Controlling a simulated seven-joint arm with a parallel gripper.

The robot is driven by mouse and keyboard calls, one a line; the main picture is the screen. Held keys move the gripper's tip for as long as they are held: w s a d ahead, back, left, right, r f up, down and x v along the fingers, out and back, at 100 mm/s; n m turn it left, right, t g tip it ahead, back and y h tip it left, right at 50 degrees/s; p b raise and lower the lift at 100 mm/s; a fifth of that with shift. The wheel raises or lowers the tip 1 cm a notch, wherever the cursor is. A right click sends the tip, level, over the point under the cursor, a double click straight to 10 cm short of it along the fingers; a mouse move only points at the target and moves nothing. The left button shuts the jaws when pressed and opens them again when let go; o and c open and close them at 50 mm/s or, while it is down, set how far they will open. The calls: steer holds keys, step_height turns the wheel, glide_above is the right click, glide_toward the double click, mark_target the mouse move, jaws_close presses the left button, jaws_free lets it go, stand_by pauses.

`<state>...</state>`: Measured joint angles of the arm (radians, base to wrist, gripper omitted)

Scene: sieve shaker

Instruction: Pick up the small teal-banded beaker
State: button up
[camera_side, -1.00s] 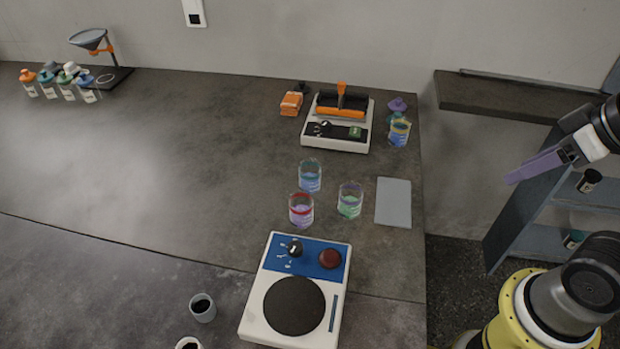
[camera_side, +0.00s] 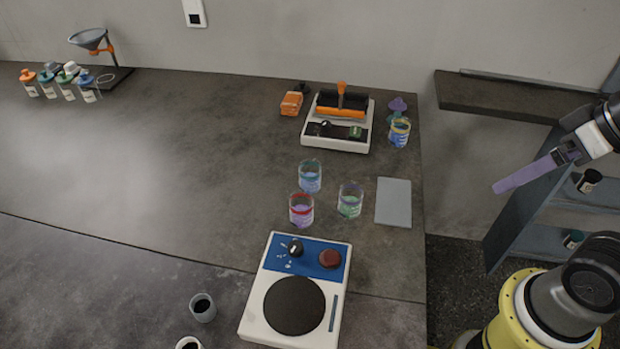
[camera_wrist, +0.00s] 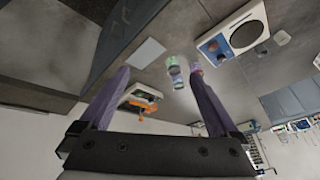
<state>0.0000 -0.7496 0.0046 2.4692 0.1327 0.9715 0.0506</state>
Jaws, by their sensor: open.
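The small teal-banded beaker (camera_side: 310,177) stands upright on the dark bench with bluish contents. In the wrist view it appears as the lower of the clustered beakers (camera_wrist: 178,82), small and blurred. A red-banded beaker (camera_side: 301,210) stands just in front of it, and a purple-banded beaker with green contents (camera_side: 349,201) to its front right. My gripper (camera_side: 498,188) is off the bench's right side, well away from the beakers. Its purple fingers (camera_wrist: 160,78) are spread with nothing between them.
A white device with a black disc (camera_side: 293,305) stands in front of the beakers. A grey pad (camera_side: 393,202) lies to their right. A white instrument with an orange handle (camera_side: 335,135) and a yellow-rimmed beaker (camera_side: 399,133) stand behind. Blue-grey shelves (camera_side: 545,200) are beside my gripper.

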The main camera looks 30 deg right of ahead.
steer(key=w+a+r+m+g+y, duration=0.25)
steer(key=a+y, duration=0.25)
steer(key=a, duration=0.3)
steer(key=m+t+y, duration=0.5)
steer(key=m+y, duration=0.6)
steer(key=m, duration=0.6)
glide_above(301, 174)
steer(key=s+v, duration=0.1)
steer(key=v, duration=0.5)
step_height(301, 174, down, 9)
steer(key=f+m, duration=0.1)
steer(key=f, duration=0.5)
steer(key=d+f+m+h, duration=0.1)
steer(key=f, duration=0.5)
steer(key=w+f+m+t, duration=0.1)
steer(key=f, duration=0.4)
steer(key=shift+d+f, duration=0.4)
steer(key=shift+x, duration=3.75)
steer(key=shift+f, duration=0.1)
steer(key=shift+c, duration=0.4)
steer(key=c, duration=1.5)
